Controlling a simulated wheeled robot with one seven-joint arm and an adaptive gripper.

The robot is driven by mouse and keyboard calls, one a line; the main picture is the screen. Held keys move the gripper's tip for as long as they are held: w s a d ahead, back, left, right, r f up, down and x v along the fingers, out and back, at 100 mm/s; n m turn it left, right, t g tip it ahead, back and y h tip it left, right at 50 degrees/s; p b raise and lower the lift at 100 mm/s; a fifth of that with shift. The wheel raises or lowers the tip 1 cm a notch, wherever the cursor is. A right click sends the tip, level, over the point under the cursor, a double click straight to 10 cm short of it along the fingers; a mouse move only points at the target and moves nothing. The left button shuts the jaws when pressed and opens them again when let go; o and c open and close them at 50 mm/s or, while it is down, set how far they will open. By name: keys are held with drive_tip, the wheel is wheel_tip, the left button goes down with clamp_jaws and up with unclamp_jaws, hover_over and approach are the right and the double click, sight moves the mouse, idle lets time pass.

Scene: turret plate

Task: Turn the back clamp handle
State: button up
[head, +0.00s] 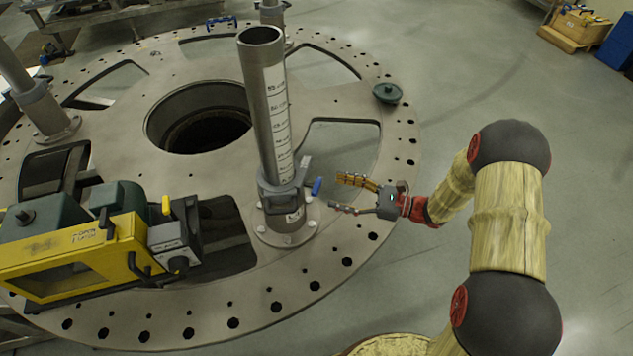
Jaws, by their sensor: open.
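A tall grey tube (268,100) with a printed scale stands upright on the turret plate (330,250). A grey clamp (282,195) wraps its lower part. A blue clamp handle (316,187) sticks out on the clamp's right side. I cannot tell whether this is the back handle. My gripper (337,193) is open and empty. It is just right of the blue handle, with its fingers pointing left towards it. A small gap shows between the fingertips and the handle.
A yellow and green machine (75,260) stands on the plate at the left. A round central hole (200,118) and several cut-outs open in the plate. Another post (40,105) stands at the far left. A dark green knob (387,93) sits near the right rim.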

sight(316, 185)
drive_tip(key=x, duration=0.7)
drive_tip(key=shift+a, duration=0.1)
drive_tip(key=shift+c, duration=0.4)
drive_tip(key=c, duration=1.1)
